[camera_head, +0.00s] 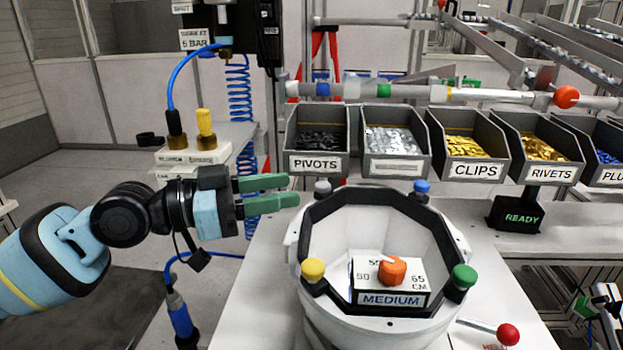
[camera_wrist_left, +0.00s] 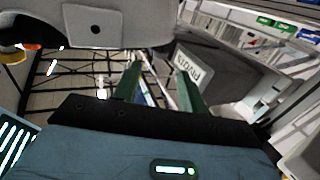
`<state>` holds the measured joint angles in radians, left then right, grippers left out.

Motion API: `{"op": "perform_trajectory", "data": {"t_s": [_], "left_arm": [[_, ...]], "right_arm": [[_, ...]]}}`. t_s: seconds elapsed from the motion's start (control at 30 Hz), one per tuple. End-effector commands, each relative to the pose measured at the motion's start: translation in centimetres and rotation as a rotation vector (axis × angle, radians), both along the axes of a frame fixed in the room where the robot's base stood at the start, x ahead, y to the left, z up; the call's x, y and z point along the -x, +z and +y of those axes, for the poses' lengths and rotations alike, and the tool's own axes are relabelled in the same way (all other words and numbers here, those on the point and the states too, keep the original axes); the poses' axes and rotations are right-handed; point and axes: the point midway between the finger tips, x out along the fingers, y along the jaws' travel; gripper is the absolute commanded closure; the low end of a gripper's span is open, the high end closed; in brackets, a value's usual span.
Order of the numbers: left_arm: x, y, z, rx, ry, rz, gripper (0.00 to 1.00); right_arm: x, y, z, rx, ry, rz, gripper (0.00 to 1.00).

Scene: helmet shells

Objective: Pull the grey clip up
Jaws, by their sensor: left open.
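The grey clip (camera_head: 322,187) sits at the back left of the rim of the white helmet shell (camera_head: 297,255), which rests on the bench. My left gripper (camera_head: 292,190) comes in from the left with its two green fingers pointing right, just left of the clip. In the left wrist view, the gripper (camera_wrist_left: 160,85) shows its fingers spread with a gap between them. Nothing is visible between them. The shell (camera_wrist_left: 95,35) fills the upper left of that view. I cannot pick out the grey clip there. My right gripper is not in view.
Yellow (camera_head: 313,269), blue (camera_head: 422,187) and green (camera_head: 464,276) clips stand on the rim. A block marked MEDIUM (camera_head: 391,299) with an orange knob (camera_head: 392,270) is inside the shell. The pivots bin (camera_head: 320,163) stands behind. A red-knobbed lever (camera_head: 508,334) is at the front right.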

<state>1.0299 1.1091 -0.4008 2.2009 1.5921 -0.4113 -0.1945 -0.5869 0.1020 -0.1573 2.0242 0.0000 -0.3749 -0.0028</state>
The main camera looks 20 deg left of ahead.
Motion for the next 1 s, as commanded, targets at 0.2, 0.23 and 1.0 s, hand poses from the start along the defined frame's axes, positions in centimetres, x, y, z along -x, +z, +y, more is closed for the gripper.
{"op": "perform_trajectory", "data": {"t_s": [0.2, 0.23, 1.0], "left_arm": [[-1.7, 0.7, -2.4, 0.003, -0.003, -0.006, 0.58], [-2.0, 0.6, -2.7, 0.003, -0.003, -0.006, 0.58], [-3.4, 0.0, -4.4, 0.0, -0.001, 0.0, 0.8]], "right_arm": [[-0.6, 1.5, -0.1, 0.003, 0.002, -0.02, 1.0], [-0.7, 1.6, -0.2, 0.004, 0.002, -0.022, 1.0], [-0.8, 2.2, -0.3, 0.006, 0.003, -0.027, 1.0]]}}
